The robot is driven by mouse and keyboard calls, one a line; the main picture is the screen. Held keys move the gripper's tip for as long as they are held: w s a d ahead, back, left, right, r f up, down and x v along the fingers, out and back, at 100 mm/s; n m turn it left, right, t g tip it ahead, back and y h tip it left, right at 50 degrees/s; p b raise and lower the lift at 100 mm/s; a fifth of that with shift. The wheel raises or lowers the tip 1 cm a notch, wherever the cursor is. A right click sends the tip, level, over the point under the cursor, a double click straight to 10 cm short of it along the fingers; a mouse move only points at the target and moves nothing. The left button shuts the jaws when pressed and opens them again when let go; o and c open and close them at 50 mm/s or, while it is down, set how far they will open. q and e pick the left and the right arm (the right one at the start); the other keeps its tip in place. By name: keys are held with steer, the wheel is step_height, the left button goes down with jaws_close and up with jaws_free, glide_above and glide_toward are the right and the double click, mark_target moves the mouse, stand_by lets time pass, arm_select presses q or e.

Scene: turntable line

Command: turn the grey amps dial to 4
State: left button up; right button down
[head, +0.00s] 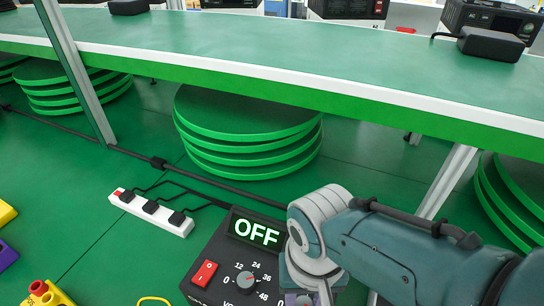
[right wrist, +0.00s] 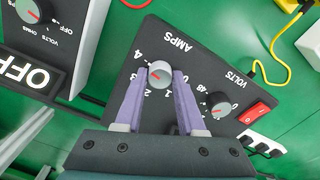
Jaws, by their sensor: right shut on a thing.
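The grey amps dial (right wrist: 160,74) is on the sloped dark panel of a power supply (head: 222,252), with a scale running to 4. My right gripper (right wrist: 160,73) is shut on the dial, one purple finger on each side. In the head view my right arm covers most of the dial area. The supply's display (head: 257,233) reads OFF. My left gripper is not in view.
A white power strip (head: 152,212) lies to the left. Another unit with an OFF display (right wrist: 30,78) stands close by. A green shelf (head: 270,75) crosses behind, above stacked green discs (head: 247,140).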

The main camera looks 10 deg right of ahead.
mark_target(304, 304)
steer(key=c, duration=0.5)
jaws_free()
step_height(304, 304, up, 10)
steer(key=p, duration=0.7)
